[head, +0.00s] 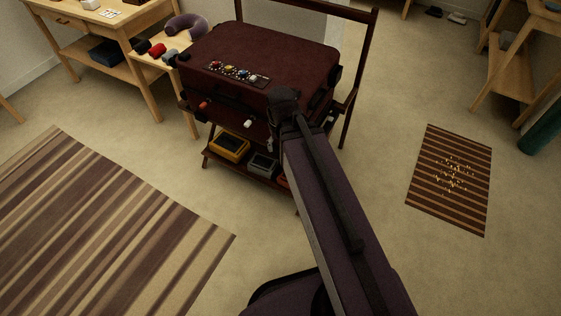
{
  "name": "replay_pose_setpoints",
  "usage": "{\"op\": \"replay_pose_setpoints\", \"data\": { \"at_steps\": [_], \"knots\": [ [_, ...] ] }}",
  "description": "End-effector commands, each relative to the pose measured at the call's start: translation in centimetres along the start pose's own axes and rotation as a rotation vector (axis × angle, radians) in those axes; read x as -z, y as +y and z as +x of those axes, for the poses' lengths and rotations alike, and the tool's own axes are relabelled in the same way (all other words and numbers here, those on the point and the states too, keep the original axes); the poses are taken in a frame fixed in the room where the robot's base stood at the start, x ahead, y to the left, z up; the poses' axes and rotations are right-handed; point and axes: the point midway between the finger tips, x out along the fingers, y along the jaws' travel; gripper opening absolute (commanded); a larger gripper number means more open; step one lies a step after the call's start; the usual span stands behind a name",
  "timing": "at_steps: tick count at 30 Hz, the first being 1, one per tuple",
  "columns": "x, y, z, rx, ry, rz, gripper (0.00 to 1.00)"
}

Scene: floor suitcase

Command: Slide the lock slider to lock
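A dark red suitcase (262,50) lies flat on a dark wooden rack (345,104) in the head view. A row of small coloured knobs and a dark panel (238,73) sit on its lid near the front edge. On its front side I see a small red piece (204,104) at the left and a small white piece (249,124) nearer the middle. I cannot tell which part is the lock slider or how it is set. My arm reaches up from the bottom and its dark upper joint covers the suitcase's front right corner. My gripper's fingers are hidden.
The rack's lower shelf holds a yellow box (229,146) and a grey box (263,164). A wooden table (100,33) stands at the left. A large striped rug (95,230) and a smaller striped mat (450,180) with small bright bits lie on open floor.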

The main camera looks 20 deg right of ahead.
Motion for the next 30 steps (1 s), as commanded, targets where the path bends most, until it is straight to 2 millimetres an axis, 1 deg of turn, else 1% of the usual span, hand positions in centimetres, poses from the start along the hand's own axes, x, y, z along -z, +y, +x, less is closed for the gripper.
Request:
{"op": "replay_pose_setpoints", "data": {
  "at_steps": [1, 15, 21, 30],
  "knots": [
    [-0.1, 0.0, 0.9, 0.000, -0.001, 0.000, 0.71],
    [-0.6, 0.0, 4.7, -0.001, -0.009, 0.002, 0.71],
    [-0.7, 0.0, 5.6, -0.001, -0.011, 0.002, 0.71],
    [-0.7, 0.0, 5.8, -0.001, -0.011, 0.002, 0.71]
  ]
}}
